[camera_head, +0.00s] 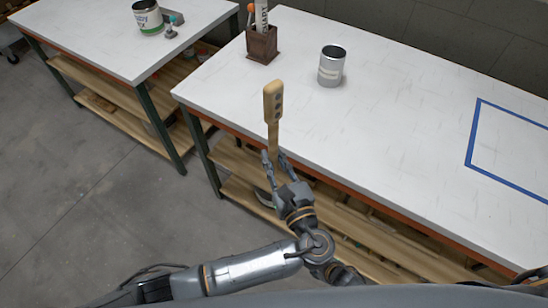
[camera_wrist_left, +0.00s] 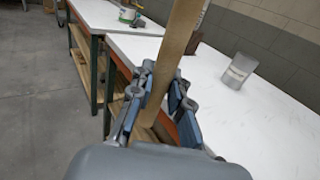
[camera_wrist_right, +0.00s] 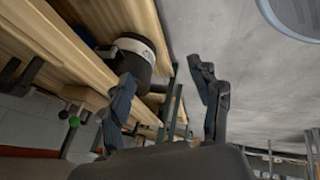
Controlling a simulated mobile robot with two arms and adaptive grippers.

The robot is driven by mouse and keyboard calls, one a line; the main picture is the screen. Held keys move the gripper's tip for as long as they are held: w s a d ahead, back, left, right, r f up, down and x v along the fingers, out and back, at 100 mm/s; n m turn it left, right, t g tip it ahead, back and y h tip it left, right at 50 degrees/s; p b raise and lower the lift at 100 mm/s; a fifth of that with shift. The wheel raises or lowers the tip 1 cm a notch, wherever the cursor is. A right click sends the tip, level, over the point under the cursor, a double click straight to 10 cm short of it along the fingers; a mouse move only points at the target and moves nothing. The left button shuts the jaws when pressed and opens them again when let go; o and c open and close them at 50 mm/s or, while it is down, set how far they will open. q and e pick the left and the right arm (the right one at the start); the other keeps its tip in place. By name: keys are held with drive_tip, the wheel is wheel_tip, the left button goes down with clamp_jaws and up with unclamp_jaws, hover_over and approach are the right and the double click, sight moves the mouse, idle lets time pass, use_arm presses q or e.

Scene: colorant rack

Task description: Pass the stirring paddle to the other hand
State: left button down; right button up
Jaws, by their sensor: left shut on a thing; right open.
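The wooden stirring paddle (camera_head: 273,103) stands upright, its wide end with dark holes at the top. My left gripper (camera_head: 277,160) is shut on its handle, in front of the near table edge. The left wrist view shows the paddle's shaft (camera_wrist_left: 176,50) between the fingers (camera_wrist_left: 162,100). In the right wrist view my right gripper (camera_wrist_right: 165,95) is open and empty, facing the shelves under a table. The right gripper is not visible in the head view.
The white worktable (camera_head: 400,130) carries a grey can (camera_head: 331,68), a brown holder (camera_head: 262,45) and a blue taped outline (camera_head: 468,150). A second table (camera_head: 90,35) at the left holds a labelled can (camera_head: 148,18). Open floor (camera_head: 80,200) lies at the left.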

drive_tip(key=s+d+f+m+g, duration=0.1)
drive_tip(key=s+f+m, duration=0.1)
drive_tip(key=s, duration=0.6)
drive_tip(key=s+d+f+m+g+h, duration=0.1)
drive_tip(key=s+d+f+m+g, duration=0.1)
drive_tip(key=s+m, duration=0.2)
drive_tip(key=s+d+f+m+g, duration=0.2)
drive_tip(key=s+m, duration=0.1)
drive_tip(key=s, duration=0.8)
drive_tip(key=shift+s+d+f+h, duration=0.15)
drive_tip(key=shift+s+f+h, duration=0.15)
drive_tip(key=shift+h, duration=0.1)
